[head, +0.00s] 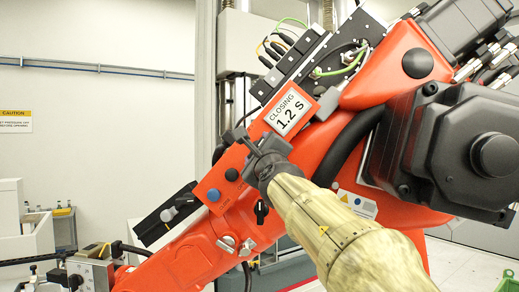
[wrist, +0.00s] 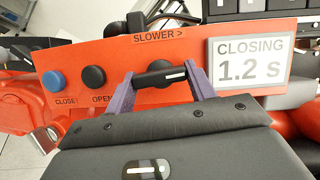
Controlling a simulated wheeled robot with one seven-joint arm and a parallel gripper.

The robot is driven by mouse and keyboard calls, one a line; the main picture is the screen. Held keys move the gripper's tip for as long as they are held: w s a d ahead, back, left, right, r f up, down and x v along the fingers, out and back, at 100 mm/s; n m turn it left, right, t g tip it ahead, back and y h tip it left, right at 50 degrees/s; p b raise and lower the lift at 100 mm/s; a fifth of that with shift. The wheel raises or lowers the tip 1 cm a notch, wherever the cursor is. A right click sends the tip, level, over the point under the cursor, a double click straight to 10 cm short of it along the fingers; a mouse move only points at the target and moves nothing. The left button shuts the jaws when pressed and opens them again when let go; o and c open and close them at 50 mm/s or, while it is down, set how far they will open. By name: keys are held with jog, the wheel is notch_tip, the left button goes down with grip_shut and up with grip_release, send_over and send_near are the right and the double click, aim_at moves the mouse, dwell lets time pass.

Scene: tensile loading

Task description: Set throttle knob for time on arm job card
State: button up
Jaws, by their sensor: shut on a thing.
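The throttle knob (wrist: 158,74) is black with a white line on it and sits on the orange panel (wrist: 130,55) below the label "SLOWER >". My gripper (wrist: 160,82) is shut on it, with one purple finger at each end of the knob. The white line lies nearly level in the wrist view. The job card (wrist: 247,62) is white and reads "CLOSING 1.2 S"; the card also shows in the head view (head: 289,109). In the head view my gripper (head: 255,140) is against the panel just below the card and hides the throttle knob.
A blue CLOSE button (wrist: 53,82) and a black OPEN button (wrist: 93,77) sit left of the throttle knob. A black selector (head: 262,212) sits lower on the large orange arm (head: 220,235). Cables and a connector block (head: 300,58) lie above the card.

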jog(key=shift+n+g+p, duration=0.3)
jog(key=shift+n+p, duration=0.15)
jog(key=shift+n, duration=0.55)
jog(key=o, duration=1)
